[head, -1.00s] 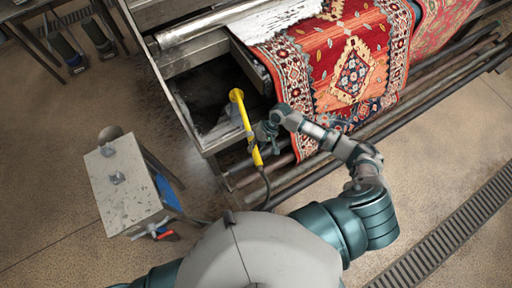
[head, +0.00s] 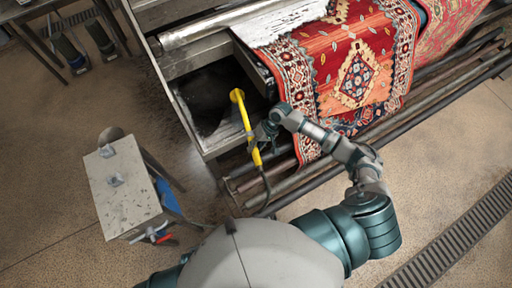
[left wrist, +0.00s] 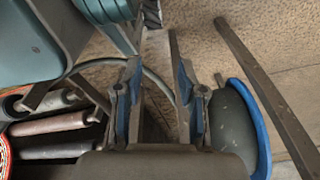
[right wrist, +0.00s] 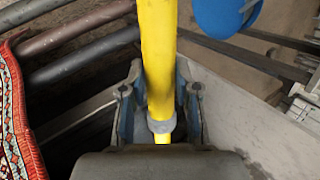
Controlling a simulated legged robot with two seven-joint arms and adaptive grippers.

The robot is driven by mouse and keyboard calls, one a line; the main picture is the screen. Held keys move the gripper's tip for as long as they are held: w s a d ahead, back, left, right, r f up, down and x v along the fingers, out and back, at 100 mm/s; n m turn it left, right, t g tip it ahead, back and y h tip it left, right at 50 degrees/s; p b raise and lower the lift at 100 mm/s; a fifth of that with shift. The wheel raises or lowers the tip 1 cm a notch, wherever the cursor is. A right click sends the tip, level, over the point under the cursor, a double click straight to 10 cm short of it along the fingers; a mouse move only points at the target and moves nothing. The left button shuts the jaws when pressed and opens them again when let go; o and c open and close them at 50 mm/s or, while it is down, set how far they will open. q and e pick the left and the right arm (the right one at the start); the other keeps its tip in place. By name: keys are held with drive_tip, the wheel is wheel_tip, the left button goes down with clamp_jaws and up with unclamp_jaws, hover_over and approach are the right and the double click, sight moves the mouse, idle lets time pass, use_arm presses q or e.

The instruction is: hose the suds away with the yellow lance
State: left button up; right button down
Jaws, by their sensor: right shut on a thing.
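The yellow lance (head: 246,122) slants over the front corner of the metal trough, its round yellow head at the top over the dark basin (head: 205,95). My right gripper (head: 259,138) is shut around its shaft. In the right wrist view the yellow shaft (right wrist: 158,60) runs between the fingers (right wrist: 160,110), with a grey collar below. White suds (head: 290,20) cover the upper left of the red patterned rug (head: 355,70). The basin looks dark, with little white in it. My left gripper shows only in the left wrist view (left wrist: 158,105), its fingers apart with nothing between them.
A speckled metal table (head: 122,190) stands at left, with a blue item (head: 166,193) and red-handled valve beside it. Metal rollers (head: 300,180) run along the machine's front. A dark hose (head: 266,188) trails from the lance. A floor drain (head: 455,235) crosses the open floor at right.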

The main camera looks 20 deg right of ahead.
sight(249, 136)
drive_tip(key=shift+w+r, duration=0.1)
drive_tip(key=shift+w, duration=0.25)
drive_tip(key=shift+w+a, duration=0.1)
drive_tip(key=shift+w, duration=0.1)
drive_tip(key=shift+w+a+b, duration=0.1)
drive_tip(key=shift+w+b, duration=0.25)
drive_tip(key=shift+w, duration=0.8)
drive_tip(key=shift+w+a+b, duration=0.2)
drive_tip(key=shift+w+b, duration=0.3)
drive_tip(key=shift+w, duration=0.65)
use_arm(q)
drive_tip(key=w+d+r, duration=0.1)
drive_tip(key=w+r, duration=0.2)
drive_tip(key=r, duration=0.2)
drive_tip(key=shift+w+d+b, duration=0.2)
drive_tip(key=shift+w+b, duration=0.15)
drive_tip(key=shift+w, duration=0.05)
use_arm(e)
drive_tip(key=shift+w+a, duration=0.2)
drive_tip(key=shift+w, duration=0.85)
use_arm(q)
drive_tip(key=shift+w+r, duration=0.15)
drive_tip(key=shift+w, duration=0.15)
